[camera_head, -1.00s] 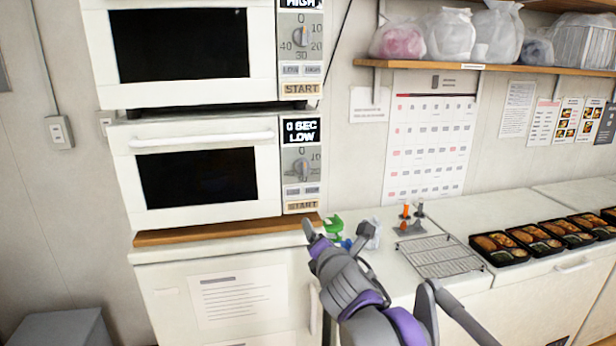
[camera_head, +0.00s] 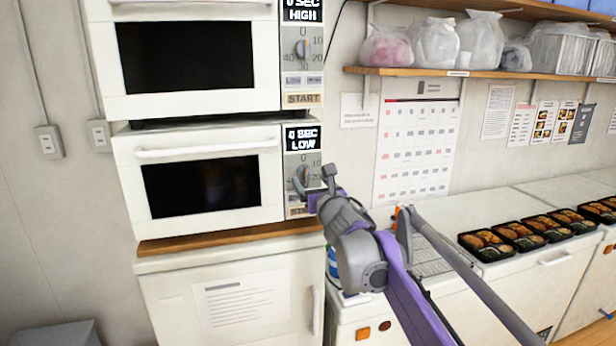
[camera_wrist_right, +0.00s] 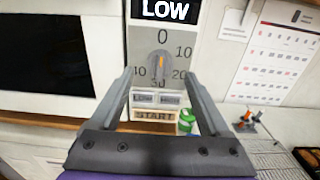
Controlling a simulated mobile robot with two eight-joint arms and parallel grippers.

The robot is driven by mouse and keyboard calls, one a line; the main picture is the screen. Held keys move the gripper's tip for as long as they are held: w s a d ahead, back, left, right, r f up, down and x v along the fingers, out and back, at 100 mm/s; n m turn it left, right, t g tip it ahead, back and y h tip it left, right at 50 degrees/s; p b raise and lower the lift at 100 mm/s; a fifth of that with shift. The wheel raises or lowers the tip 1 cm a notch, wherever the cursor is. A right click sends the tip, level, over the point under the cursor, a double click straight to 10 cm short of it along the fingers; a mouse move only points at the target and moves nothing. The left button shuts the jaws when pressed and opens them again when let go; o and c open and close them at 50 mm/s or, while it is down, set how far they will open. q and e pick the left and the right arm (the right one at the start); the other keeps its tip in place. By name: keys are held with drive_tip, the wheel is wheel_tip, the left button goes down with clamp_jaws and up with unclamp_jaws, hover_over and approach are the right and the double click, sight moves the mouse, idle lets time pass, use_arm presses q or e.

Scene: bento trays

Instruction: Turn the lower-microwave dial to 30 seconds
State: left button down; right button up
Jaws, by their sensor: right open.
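The lower microwave (camera_head: 126,185) is white with a dark window and a grey control panel on its right side. Its round grey dial (camera_head: 302,174) also shows in the right wrist view (camera_wrist_right: 158,66), ringed by 0, 10, 30 and 40 marks. The dial's orange pointer points roughly up, near 0. The display (camera_head: 302,138) reads SEC and LOW; its number is not clear. My right gripper (camera_head: 315,186) is open in front of the panel. In the right wrist view its fingers (camera_wrist_right: 159,75) stand on either side of the dial; contact cannot be told. My left gripper is not in view.
A second microwave (camera_head: 108,60) sits directly above. The START button (camera_wrist_right: 154,115) is below the dial. A green-capped bottle (camera_wrist_right: 186,122) stands near the right finger. A wire rack (camera_head: 432,262) and bento trays (camera_head: 487,244) are on the counter to the right.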

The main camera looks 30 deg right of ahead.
sight(307, 176)
drive_tip(key=shift+x, duration=1.6)
clamp_jaws()
